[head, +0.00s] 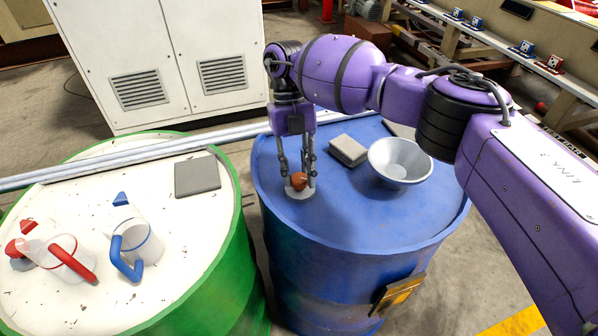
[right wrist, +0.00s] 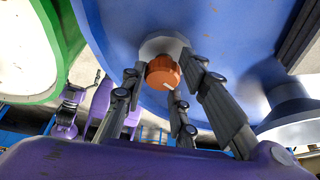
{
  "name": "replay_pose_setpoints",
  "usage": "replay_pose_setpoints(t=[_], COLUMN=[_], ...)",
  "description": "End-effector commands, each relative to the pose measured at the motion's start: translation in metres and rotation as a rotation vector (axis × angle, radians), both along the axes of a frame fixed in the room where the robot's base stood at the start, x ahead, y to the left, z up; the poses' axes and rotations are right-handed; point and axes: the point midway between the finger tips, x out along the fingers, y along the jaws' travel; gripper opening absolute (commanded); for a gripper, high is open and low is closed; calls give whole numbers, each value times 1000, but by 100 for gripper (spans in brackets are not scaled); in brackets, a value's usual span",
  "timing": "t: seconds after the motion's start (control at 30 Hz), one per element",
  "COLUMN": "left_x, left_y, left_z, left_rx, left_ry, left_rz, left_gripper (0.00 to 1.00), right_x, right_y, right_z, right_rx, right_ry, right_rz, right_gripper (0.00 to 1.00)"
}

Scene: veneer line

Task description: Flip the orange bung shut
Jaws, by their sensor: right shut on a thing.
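The orange bung (head: 299,181) stands at a pale round fitting (head: 299,194) near the left edge of the blue drum's top (head: 345,215). My right gripper (head: 298,178) points down over it, with its fingers closed around the bung. In the right wrist view the bung (right wrist: 163,73) sits between the fingertips (right wrist: 165,80), against the pale ring (right wrist: 164,43). A white mark shows on the bung. Whether it lies fully flat in the fitting is hidden by the fingers. My left gripper is not in view.
On the blue drum, a grey block (head: 348,150) and a pale funnel (head: 400,163) stand right of the gripper. The green drum (head: 222,270) at left bears a grey pad (head: 197,176) and red-trimmed and blue-trimmed jugs (head: 137,240). Pale rails (head: 130,157) run behind; a white cabinet (head: 165,60) stands beyond.

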Motion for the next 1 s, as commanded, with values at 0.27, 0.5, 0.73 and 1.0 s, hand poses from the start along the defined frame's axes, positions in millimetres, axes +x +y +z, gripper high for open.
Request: replay_pose_setpoints(t=[0.27, 0.5, 0.73, 1.0], left_x=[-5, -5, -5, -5], left_y=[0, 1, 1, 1], left_z=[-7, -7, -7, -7], left_rx=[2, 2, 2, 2], left_ry=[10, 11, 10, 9], left_rz=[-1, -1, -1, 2], left_gripper=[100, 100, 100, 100], right_x=[-5, -8, -10, -11], right_y=[9, 9, 9, 9], right_z=[1, 1, 1, 0], right_rx=[13, 12, 11, 11], right_ry=[1, 2, 2, 5], right_rz=[270, 468, 599, 674], right_gripper=[1, 1, 1, 1])
